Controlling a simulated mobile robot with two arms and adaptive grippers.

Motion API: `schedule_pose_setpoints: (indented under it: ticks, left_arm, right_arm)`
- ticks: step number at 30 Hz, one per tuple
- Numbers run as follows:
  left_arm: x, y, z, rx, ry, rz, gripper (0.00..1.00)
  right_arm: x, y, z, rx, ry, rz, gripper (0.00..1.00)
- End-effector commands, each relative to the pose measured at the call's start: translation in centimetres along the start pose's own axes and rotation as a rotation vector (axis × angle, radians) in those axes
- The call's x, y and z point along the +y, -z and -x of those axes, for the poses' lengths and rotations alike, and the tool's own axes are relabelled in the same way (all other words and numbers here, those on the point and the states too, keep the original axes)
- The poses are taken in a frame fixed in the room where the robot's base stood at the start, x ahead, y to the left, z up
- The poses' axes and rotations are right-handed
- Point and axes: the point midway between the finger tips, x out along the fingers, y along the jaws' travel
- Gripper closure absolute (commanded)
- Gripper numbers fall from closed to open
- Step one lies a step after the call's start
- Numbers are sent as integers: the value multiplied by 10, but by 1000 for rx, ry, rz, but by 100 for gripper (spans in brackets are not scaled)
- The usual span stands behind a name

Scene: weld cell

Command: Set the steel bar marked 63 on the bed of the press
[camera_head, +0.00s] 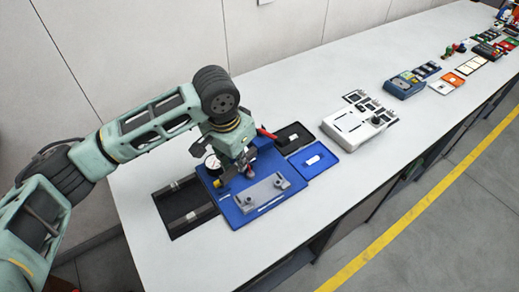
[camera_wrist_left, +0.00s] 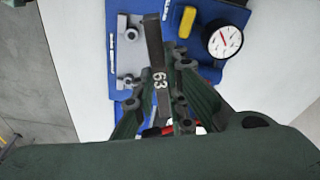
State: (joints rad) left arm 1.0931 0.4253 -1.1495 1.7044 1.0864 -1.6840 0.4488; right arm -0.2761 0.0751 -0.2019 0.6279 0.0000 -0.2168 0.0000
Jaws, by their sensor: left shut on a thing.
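The steel bar marked 63 (camera_wrist_left: 154,45) is dark and long, with white digits, and stands between the fingers of my left gripper (camera_wrist_left: 158,100) in the left wrist view. That gripper is shut on it. In the head view my left gripper (camera_head: 243,164) is above the blue press base (camera_head: 240,216), behind the grey bed piece (camera_head: 263,191). The bar is hard to make out there. The press's round white gauge (camera_head: 212,162) is just left of the gripper; the gauge (camera_wrist_left: 223,41) also shows in the wrist view. I cannot tell whether the bar touches the press.
A dark tray (camera_head: 170,224) with dark bars lies left of the press. A black tray (camera_head: 287,148) and a blue tray (camera_head: 323,167) with a white piece lie to its right. A white device (camera_head: 350,128) stands farther right. The white bench front is clear.

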Motion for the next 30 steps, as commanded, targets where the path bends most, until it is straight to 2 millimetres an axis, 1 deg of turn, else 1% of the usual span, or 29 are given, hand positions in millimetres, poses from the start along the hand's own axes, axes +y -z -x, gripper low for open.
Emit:
schedule_pose_setpoints:
  ticks: [1, 4, 6, 10, 13, 15, 17, 21, 24, 26, 30]
  left_arm:
    - [10, 13, -3, -3, -15, -65, 100]
    - [20, 29, -17, -1, -30, -178, 100]
    - [26, 37, -24, 0, -38, -236, 100]
    - [31, 43, -34, 2, -43, -296, 100]
    - [32, 44, -38, 2, -44, -308, 100]
    - [32, 44, -41, 2, -44, -309, 100]
    - [32, 43, -44, 3, -44, -309, 100]
    - [32, 42, -52, 3, -44, -309, 100]
    - [32, 40, -60, 3, -44, -309, 100]
    - [32, 40, -65, 3, -44, -308, 100]
    - [32, 38, -76, 3, -44, -308, 100]
  right_arm:
    - [1, 3, 13, 1, -1, 1, 60]
    - [1, -3, 21, -7, -1, 1, 60]
    - [-1, -14, 25, -23, 2, 0, 60]
    - [-5, -38, 28, -59, 6, 0, 60]
    - [-6, -48, 27, -72, 8, 0, 60]
    - [-6, -47, 23, -70, 7, 0, 60]
    - [-4, -42, 19, -63, 5, 0, 60]
    - [1, -21, 7, -30, -1, 0, 60]
    - [2, -12, -3, -12, -3, -1, 60]
    - [2, -11, -9, -11, -3, -1, 60]
    - [2, -18, -23, -20, -3, -1, 60]
